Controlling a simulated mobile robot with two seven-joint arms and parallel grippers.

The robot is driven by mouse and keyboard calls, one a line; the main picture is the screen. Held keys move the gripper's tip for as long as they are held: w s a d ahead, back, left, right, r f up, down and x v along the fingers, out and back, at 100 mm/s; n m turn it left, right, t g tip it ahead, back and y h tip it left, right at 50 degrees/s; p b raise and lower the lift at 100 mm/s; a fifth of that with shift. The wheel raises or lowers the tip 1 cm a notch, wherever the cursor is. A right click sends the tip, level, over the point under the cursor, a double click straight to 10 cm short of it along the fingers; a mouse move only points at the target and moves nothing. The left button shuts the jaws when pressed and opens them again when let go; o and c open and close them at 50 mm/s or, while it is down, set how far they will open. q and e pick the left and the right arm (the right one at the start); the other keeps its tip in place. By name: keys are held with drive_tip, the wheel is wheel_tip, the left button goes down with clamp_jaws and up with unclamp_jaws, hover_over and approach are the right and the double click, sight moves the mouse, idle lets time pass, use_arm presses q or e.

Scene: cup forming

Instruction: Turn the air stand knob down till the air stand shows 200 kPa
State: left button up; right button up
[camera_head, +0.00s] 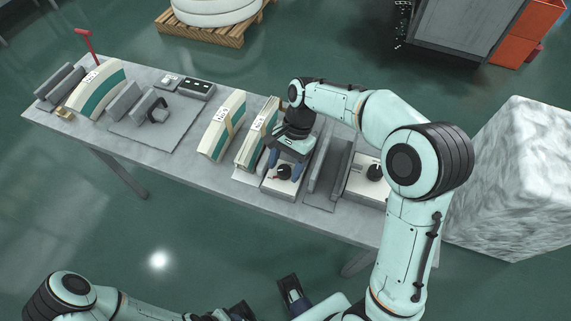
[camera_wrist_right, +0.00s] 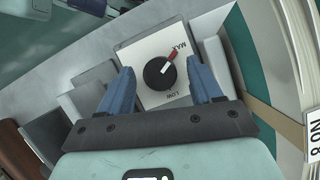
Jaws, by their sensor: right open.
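A round black knob (camera_wrist_right: 160,73) with a red pointer sits on a white plate (camera_wrist_right: 142,50) marked MAX and LOW. In the right wrist view the pointer aims up and right, near MAX. My right gripper (camera_wrist_right: 160,66) is open, its blue fingers on either side of the knob with gaps between. In the head view the right gripper (camera_head: 286,163) hangs over this knob (camera_head: 284,172) on the table. No kPa reading can be made out. My left arm shows at the bottom edge; its gripper (camera_head: 262,303) is partly cut off and its jaw state is unclear.
A second black knob (camera_head: 375,172) on a white plate is to the right, beyond grey upright plates (camera_head: 330,165). Banded cream-and-green blocks (camera_head: 222,125) stand left of the gripper. A small dark box (camera_head: 196,89) lies at the back of the grey table (camera_head: 180,160).

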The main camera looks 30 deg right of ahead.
drive_tip(key=c, duration=1.1)
drive_tip(key=shift+o, duration=0.2)
